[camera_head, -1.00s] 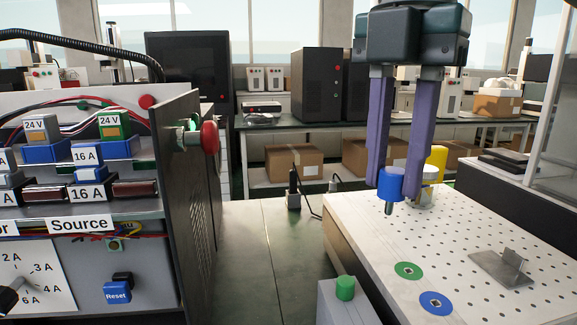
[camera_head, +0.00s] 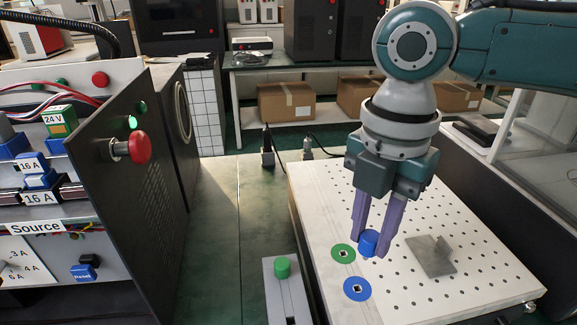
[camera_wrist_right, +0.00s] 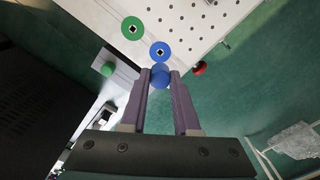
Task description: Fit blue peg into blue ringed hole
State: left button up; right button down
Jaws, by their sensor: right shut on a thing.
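The blue peg (camera_head: 369,242) is held between the purple fingers of my right gripper (camera_head: 371,245), above the perforated white board (camera_head: 320,190). The peg also shows at the fingertips in the right wrist view (camera_wrist_right: 160,76). The blue ringed hole (camera_head: 357,288) is a flat blue disc with a small dark square opening near the board's front left edge. In the head view the peg appears just behind and slightly right of it. In the wrist view the blue ring (camera_wrist_right: 160,51) lies just past the peg. The peg's lower end is hidden or too small to make out. My left gripper is not in view.
A green ringed hole (camera_head: 343,252) lies next to the blue one. A grey metal bracket (camera_head: 431,256) stands on the board to the right. A green button (camera_head: 282,267) on a box stands left of the board. A panel with a red knob (camera_head: 131,148) is farther left.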

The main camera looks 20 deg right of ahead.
jog(key=shift+p, duration=0.35)
notch_tip(320, 180, down, 4)
jog(key=b, duration=0.2)
jog(key=shift+r+b, duration=0.1)
jog(key=shift+b, duration=0.2)
jog(key=shift+f+b, duration=0.55)
jog(key=shift+f, duration=1)
jog(key=shift+f, duration=0.95)
dwell(0.4)
jog(key=c, duration=0.6)
grip_release()
